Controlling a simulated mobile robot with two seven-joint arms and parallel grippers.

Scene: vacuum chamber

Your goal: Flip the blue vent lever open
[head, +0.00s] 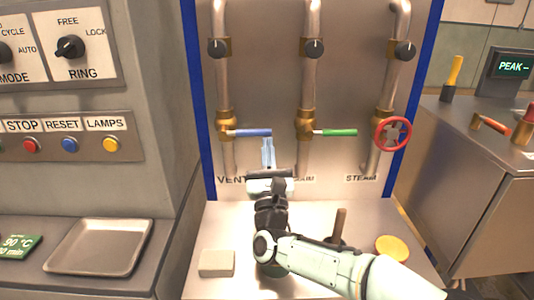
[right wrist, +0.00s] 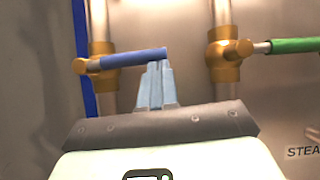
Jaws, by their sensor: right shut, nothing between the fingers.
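The blue vent lever (head: 250,132) sits on a brass valve on the left pipe in the head view, above the VENT label. It points right, roughly horizontal, across the pipe. It also shows in the right wrist view (right wrist: 133,59), running from the brass fitting at left to a free tip. My right gripper (head: 268,140) is shut and empty. Its fingertips (right wrist: 158,68) are at the lever's free end, just below or against it; I cannot tell whether they touch. My left gripper is not in view.
A green lever (head: 338,132) on the middle pipe and a red handwheel (head: 391,134) on the right pipe are to the right. Below, the bench holds a beige block (head: 217,263), a brown upright handle (head: 340,225) and a yellow disc (head: 392,248).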

